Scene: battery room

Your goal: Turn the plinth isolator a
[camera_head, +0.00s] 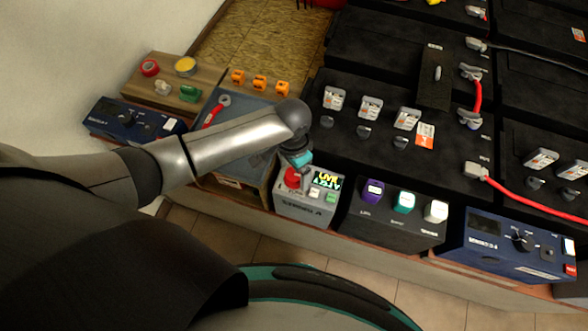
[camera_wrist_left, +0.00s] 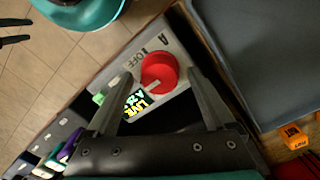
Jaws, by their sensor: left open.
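The plinth isolator a is a grey box (camera_head: 306,207) at the front edge of the bench, with a red round knob (camera_wrist_left: 160,72) and a small display reading LIVE. Letters A and OFF show on its face in the left wrist view. A pale mark on the knob points toward the display side. My left gripper (camera_head: 297,177) comes down over the knob. In the left wrist view its fingers stand apart, one on each side of the knob, with gaps visible. In the head view the gripper partly hides the knob.
Right of the isolator stands a black box with purple, teal and white knobs (camera_head: 404,202), then a blue unit (camera_head: 519,243). Orange blocks (camera_head: 259,83) and black battery cases (camera_head: 380,55) lie farther back.

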